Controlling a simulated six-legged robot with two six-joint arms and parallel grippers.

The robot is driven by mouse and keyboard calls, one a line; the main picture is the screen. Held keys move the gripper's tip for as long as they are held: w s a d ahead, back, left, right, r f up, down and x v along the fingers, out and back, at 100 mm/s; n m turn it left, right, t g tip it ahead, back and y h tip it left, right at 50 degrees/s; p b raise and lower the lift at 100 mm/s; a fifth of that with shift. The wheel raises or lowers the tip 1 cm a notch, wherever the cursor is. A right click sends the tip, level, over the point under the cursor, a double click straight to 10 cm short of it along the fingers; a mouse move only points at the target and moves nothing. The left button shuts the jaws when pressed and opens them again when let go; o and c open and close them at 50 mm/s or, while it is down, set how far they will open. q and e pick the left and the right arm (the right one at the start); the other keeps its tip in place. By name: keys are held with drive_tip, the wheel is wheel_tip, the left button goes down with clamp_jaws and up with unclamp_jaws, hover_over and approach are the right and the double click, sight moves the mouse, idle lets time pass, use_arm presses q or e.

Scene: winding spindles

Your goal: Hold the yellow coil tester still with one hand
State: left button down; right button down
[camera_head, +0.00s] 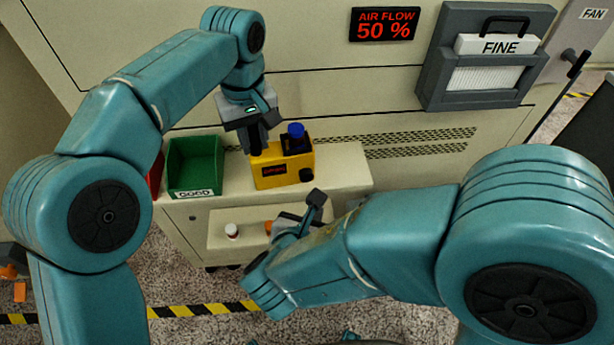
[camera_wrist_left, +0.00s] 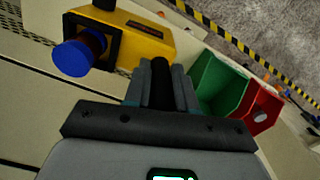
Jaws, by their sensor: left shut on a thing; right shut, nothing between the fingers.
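The yellow coil tester (camera_head: 270,176) stands on the bench ledge, with a small red display on its front and a black knob. A blue-topped spindle (camera_head: 296,132) sits in its black holder; in the left wrist view the blue end (camera_wrist_left: 70,58) shows with a dark reddish winding beside it. My left gripper (camera_head: 258,146) is over the tester's left end, its fingers shut on a black upright post (camera_wrist_left: 160,80) there. The yellow body also shows in the left wrist view (camera_wrist_left: 148,42). My right gripper (camera_head: 313,207) is shut and empty, in front of and below the tester.
A green bin (camera_head: 195,160) marked GOOD stands left of the tester, with a red bin (camera_head: 155,175) beyond it. A lower shelf (camera_head: 215,241) holds a small white-topped item (camera_head: 232,230) and something orange, partly hidden by my right gripper. An AIR FLOW 50 % display (camera_head: 384,24) hangs above.

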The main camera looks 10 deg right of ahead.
idle(0.3)
use_arm(q)
drive_tip(key=c, duration=0.8)
unclamp_jaws()
drive_tip(key=shift+c, duration=0.2)
